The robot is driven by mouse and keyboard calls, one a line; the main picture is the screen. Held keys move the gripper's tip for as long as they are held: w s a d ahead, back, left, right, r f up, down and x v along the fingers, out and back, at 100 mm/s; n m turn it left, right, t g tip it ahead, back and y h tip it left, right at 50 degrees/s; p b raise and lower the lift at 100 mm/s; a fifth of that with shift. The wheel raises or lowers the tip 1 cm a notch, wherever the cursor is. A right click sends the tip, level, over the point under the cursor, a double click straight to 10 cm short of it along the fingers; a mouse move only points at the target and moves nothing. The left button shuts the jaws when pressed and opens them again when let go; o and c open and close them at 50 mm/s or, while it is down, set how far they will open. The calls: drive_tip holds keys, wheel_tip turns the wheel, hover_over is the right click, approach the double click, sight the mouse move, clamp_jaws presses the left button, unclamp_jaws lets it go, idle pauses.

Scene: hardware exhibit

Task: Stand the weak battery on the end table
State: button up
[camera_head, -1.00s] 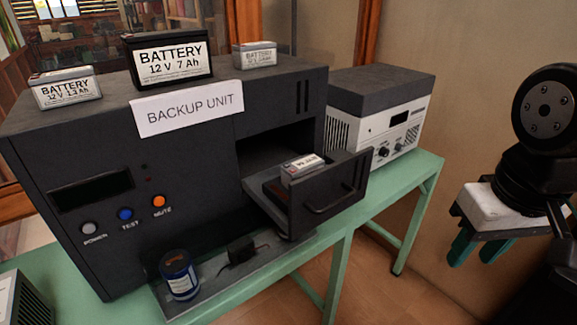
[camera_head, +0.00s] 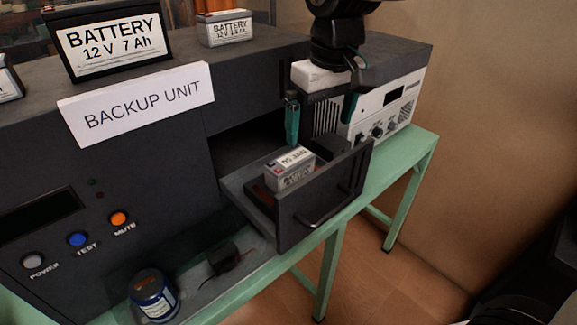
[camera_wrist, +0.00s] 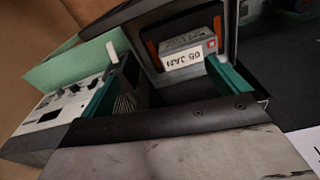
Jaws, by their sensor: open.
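A small grey battery (camera_head: 290,170) with a white label and a red terminal lies in the pulled-out drawer (camera_head: 330,205) of the backup unit. In the wrist view the battery (camera_wrist: 188,48) carries a tag that reads "05 JAN" upside down. My gripper (camera_head: 321,108) is open and empty, pointing down above the drawer's back right. In the wrist view the fingers of my gripper (camera_wrist: 167,86) are apart, with the battery beyond them. Which battery is weak cannot be told from the pictures. No end table can be made out.
The dark backup unit (camera_head: 150,180) stands on a green bench (camera_head: 400,165). A black battery (camera_head: 115,40) and a grey one (camera_head: 226,28) stand on top. A white instrument (camera_head: 390,110) stands right. A blue canister (camera_head: 153,295) stands below.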

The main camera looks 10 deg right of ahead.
drive_tip(key=n+g, duration=0.1)
hover_over(288, 157)
drive_tip(key=shift+w+f, duration=0.25)
drive_tip(key=shift+f, duration=0.8)
drive_tip(key=shift+a+f, duration=0.1)
drive_tip(key=shift+f, duration=0.25)
drive_tip(key=f, duration=0.7)
drive_tip(key=shift+s+f, duration=0.1)
drive_tip(key=shift+s, duration=0.2)
drive_tip(key=c, duration=1.3)
